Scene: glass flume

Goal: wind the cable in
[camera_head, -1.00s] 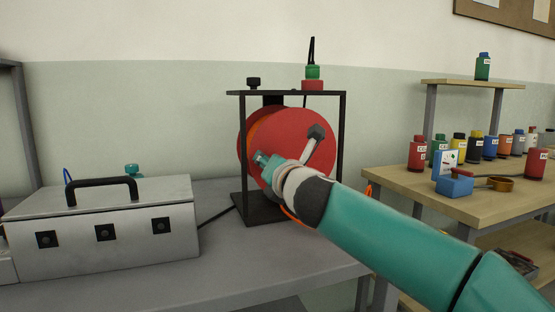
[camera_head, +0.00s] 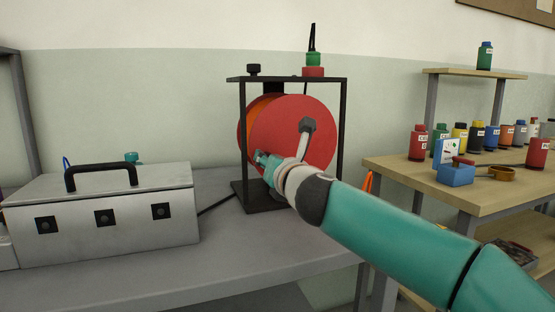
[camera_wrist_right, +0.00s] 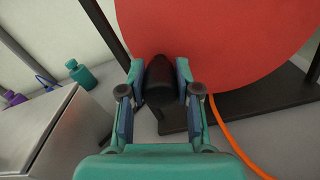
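The red cable reel (camera_head: 270,130) stands upright in a black frame (camera_head: 342,130) on the grey bench. A crank arm (camera_head: 303,145) with a dark end piece crosses its face, its lower end hidden behind my right gripper (camera_head: 263,160). In the right wrist view, my right gripper (camera_wrist_right: 160,80) has its fingers on both sides of a black handle (camera_wrist_right: 160,85) in front of the red disc, apparently closed on it. The orange cable (camera_wrist_right: 228,135) runs from beside the frame base toward the bottom right. It also shows in the head view (camera_head: 367,184). My left gripper is out of view.
A grey metal case (camera_head: 100,215) with a black handle sits left of the reel. A green-and-red beacon (camera_head: 313,65) and a black knob (camera_head: 253,70) top the frame. A wooden table (camera_head: 440,185) with several bottles and a blue block (camera_head: 455,173) stands right.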

